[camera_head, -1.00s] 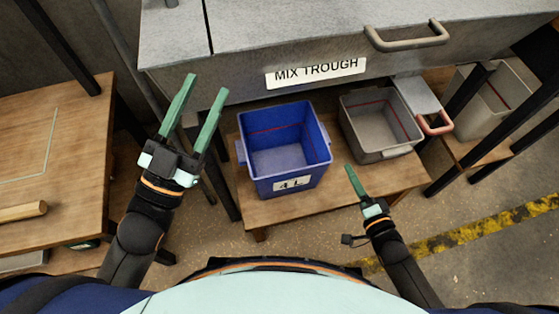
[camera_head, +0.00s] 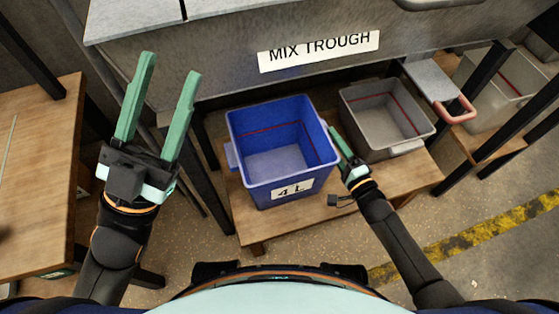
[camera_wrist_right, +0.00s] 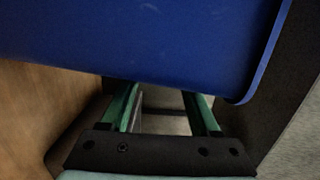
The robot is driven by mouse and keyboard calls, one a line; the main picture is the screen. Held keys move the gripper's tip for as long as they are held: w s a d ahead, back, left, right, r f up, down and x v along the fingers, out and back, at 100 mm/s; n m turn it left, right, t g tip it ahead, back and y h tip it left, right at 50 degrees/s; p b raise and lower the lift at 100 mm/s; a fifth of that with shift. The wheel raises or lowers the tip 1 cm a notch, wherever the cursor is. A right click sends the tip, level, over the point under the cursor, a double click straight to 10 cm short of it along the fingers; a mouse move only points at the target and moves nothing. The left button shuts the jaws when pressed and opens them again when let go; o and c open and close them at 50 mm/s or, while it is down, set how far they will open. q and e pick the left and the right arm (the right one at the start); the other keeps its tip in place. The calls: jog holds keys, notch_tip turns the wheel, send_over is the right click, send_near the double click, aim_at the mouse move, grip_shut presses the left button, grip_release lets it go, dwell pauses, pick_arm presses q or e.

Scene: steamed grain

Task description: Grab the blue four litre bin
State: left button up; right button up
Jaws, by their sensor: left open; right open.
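The blue bin (camera_head: 291,187) with a "4L" label stands upright and empty on a low wooden shelf under the mix trough. A tab handle (camera_head: 231,156) shows on its left side. My right gripper (camera_head: 340,143) is open at the bin's right side, close to its wall; whether it touches cannot be told. In the right wrist view the bin's blue wall (camera_wrist_right: 150,40) fills the top, above the two green fingers (camera_wrist_right: 160,98), with nothing seen between them. My left gripper (camera_head: 168,82) is open and empty, to the left of the bin and apart from it.
A grey bin (camera_head: 388,115) stands right of the blue bin on the same shelf (camera_head: 262,228). The mix trough (camera_head: 225,62) overhangs behind. A wooden table (camera_head: 45,190) is at left. A scoop with a pink handle (camera_head: 456,110) lies at right. Dark posts stand at both sides.

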aim_at(325, 125)
jog(key=b+x, duration=0.2)
jog(key=x, duration=0.2)
jog(key=shift+w+r, duration=0.15)
jog(key=shift+w, duration=0.2)
jog(key=shift+w+a+r, duration=0.1)
jog(key=shift+w+a, duration=0.1)
jog(key=shift+w, duration=0.1)
grip_shut()
jog(key=shift+r, duration=0.1)
dwell(0.8)
